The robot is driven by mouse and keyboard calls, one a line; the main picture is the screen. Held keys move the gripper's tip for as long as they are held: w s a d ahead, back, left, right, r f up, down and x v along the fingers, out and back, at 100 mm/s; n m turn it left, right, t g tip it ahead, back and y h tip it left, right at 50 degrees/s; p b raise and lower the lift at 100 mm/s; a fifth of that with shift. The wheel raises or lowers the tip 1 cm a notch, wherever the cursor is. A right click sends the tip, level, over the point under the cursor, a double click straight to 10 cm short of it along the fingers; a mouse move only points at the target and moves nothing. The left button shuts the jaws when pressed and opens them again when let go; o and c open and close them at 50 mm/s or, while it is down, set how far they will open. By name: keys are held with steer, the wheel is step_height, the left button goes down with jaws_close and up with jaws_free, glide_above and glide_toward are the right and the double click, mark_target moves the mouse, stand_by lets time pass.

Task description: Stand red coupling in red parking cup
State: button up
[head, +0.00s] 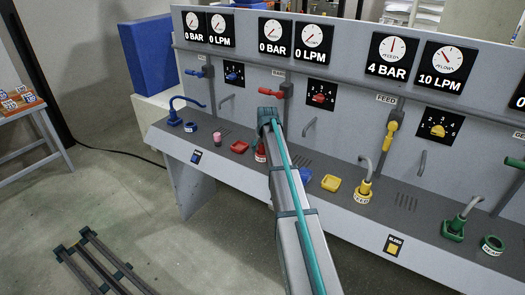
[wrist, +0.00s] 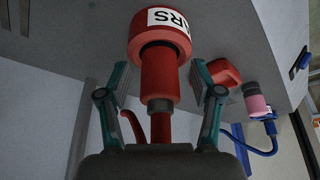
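The red coupling (wrist: 160,78) has a red body, a grey collar and a red hose end. In the wrist view it stands in a round red port (wrist: 150,32) with a white label ending in "ARS". My gripper (wrist: 161,68) is open, with one teal finger on each side of the coupling and a gap showing on both sides. The red parking cup (head: 239,146) is a small square cup, apparently empty, left of the port; it also shows in the wrist view (wrist: 222,72). In the head view my arm hides the gripper and most of the coupling.
A pink cylinder (head: 218,137) stands left of the red cup, near a blue cup (head: 190,127) and blue hose. A yellow cup (head: 330,182) and yellow coupling (head: 365,187) are to the right. The upright panel with gauges and levers (head: 340,120) rises behind.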

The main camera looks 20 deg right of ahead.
jaws_close()
steer(key=shift+r, duration=0.15)
